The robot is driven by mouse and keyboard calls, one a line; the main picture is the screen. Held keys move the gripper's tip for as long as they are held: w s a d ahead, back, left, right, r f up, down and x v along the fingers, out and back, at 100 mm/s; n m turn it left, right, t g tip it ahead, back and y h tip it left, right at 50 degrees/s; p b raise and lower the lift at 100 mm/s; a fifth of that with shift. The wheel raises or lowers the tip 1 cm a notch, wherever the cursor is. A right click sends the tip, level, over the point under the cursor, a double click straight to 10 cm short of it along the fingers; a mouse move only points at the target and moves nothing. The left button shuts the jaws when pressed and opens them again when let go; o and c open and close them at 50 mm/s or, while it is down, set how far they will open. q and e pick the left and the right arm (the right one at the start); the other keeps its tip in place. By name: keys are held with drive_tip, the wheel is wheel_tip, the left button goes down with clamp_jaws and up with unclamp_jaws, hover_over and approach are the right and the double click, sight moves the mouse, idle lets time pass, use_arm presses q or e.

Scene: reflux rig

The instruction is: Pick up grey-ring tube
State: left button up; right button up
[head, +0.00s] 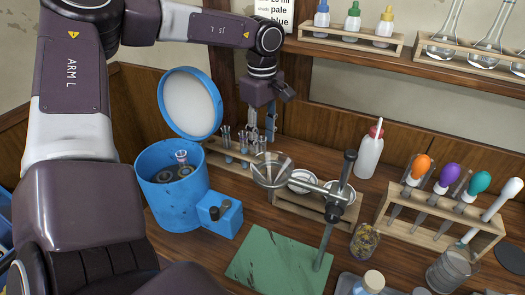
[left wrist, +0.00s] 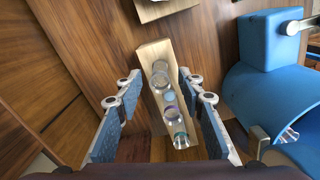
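A small wooden rack (head: 232,158) holding several clear test tubes stands by the back wall, left of centre in the head view. In the left wrist view the rack (left wrist: 150,52) is seen from above, with its tubes in a row. The near tubes show teal, purple and bluish rings. A clear tube (left wrist: 160,80) farther up shows a pale, greyish rim; I cannot tell surely that it is the grey-ring tube. My left gripper (head: 262,132) points down over the rack. In the left wrist view the gripper (left wrist: 159,80) is open, its fingers either side of the row. My right gripper is not in view.
A blue round vessel (head: 172,208) with a raised lid (head: 190,103) stands left of the rack. A rack of coloured-bulb droppers (head: 425,235) stands farther right. A shelf (head: 375,50) overhangs the back.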

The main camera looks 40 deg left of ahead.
use_arm(q)
wheel_tip(320, 180, down, 2)
drive_tip(key=shift+f+b, duration=0.2)
drive_tip(key=shift+b, duration=0.2)
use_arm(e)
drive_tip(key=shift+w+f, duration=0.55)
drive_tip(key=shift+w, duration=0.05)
use_arm(q)
drive_tip(key=shift+r, duration=0.1)
drive_tip(key=shift+c, duration=0.7)
clamp_jaws()
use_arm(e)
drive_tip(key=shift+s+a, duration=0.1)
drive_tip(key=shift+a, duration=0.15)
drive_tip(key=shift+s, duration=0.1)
use_arm(q)
drive_tip(key=shift+r, duration=0.5)
wheel_tip(320, 180, up, 19)
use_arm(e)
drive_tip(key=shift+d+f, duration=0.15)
